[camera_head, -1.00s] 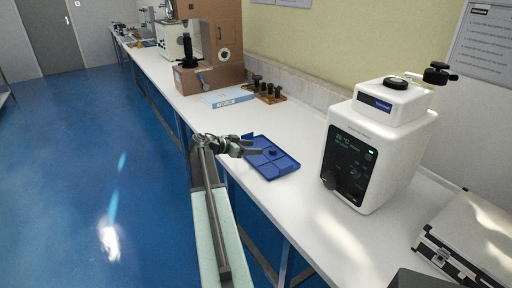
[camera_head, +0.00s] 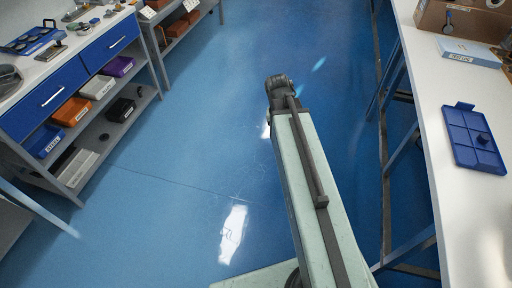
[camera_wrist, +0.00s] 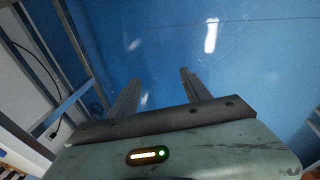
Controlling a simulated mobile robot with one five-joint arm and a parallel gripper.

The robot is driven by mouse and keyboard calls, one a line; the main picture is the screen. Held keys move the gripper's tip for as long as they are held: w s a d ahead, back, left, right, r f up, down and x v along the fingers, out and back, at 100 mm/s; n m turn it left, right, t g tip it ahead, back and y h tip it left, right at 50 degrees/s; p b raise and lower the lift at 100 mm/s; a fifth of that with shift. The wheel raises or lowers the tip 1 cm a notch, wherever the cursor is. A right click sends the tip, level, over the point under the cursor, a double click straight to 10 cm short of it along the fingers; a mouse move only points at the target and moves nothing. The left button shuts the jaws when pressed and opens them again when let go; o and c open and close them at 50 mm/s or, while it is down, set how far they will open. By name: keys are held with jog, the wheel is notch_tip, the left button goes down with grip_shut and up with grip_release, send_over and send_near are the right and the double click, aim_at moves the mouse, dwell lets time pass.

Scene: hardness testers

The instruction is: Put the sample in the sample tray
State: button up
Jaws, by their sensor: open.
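The blue sample tray (camera_head: 462,150) lies on the white bench at the right of the head view. Its inside is split into compartments. A small dark round piece, seemingly the sample (camera_head: 484,138), sits in it on the right side. My gripper shows in the wrist view (camera_wrist: 158,92), with two fingers apart and nothing between them, above blue floor. In the head view my arm reaches over the floor, left of the bench and well apart from the tray. The gripper's fingers are not clear there.
The white bench (camera_head: 437,62) runs along the right, with a blue-white box (camera_head: 468,52) behind the tray. A workbench with blue drawers (camera_head: 45,97) and shelves of coloured boxes stands at the left. The blue floor (camera_head: 170,150) between is free.

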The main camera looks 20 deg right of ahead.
jog(key=s+a+n+y, duration=0.2)
jog(key=a+n, duration=0.3)
jog(key=a, duration=0.9)
jog(key=shift+s+a+f+y, duration=0.2)
jog(key=shift+s+f+y, duration=0.05)
jog(key=shift+f+y, duration=0.05)
